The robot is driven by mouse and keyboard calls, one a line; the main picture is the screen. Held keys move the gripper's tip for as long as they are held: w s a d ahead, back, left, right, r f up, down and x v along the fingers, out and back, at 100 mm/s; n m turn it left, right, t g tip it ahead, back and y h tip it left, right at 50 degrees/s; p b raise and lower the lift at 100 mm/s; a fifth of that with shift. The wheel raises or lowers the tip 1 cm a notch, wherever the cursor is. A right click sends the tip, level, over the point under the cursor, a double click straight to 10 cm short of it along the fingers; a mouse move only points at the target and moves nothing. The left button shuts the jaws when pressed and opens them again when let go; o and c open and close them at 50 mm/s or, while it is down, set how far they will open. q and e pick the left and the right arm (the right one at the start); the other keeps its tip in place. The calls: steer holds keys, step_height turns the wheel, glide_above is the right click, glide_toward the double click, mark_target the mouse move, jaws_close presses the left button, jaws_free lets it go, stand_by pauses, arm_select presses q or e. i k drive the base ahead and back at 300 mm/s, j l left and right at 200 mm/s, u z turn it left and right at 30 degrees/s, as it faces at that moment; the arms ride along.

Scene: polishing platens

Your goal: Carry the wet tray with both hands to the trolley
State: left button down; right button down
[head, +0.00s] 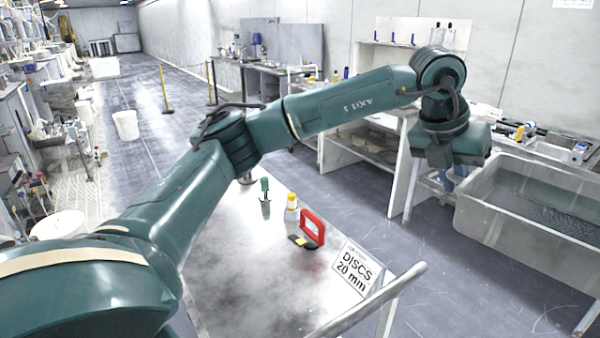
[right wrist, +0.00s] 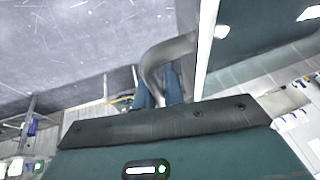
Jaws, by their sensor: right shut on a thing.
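The wet tray (head: 475,213) is a large grey basin with a wet, dark inside, at the right of the head view. My left gripper (head: 446,182) points down by its left end; the opening between its fingers is too small to judge. In the right wrist view my right gripper (right wrist: 160,92) has blue fingers shut on a bent grey bar handle (right wrist: 168,50) beside a pale wall. My right gripper is not visible in the head view. The trolley (head: 235,275) appears to be the grey-topped one with a push bar (head: 372,300), partly hidden behind my left arm.
On the trolley top stand a green-handled tool (head: 265,186), a yellow-capped bottle (head: 291,203), a red frame (head: 313,228) and a DISCS 20 mm sign (head: 356,268). A white bench (head: 375,130) stands behind. Dark floor (head: 440,255) lies open between trolley and tray.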

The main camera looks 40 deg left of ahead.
mark_target(245, 282)
steer(key=k+j, duration=0.15)
steer(key=j, duration=0.25)
steer(key=k+j, duration=0.15)
steer(key=j, duration=0.3)
steer(key=k+j, duration=0.15)
steer(key=j, duration=1)
steer(key=k+j+u, duration=0.1)
steer(key=j, duration=0.65)
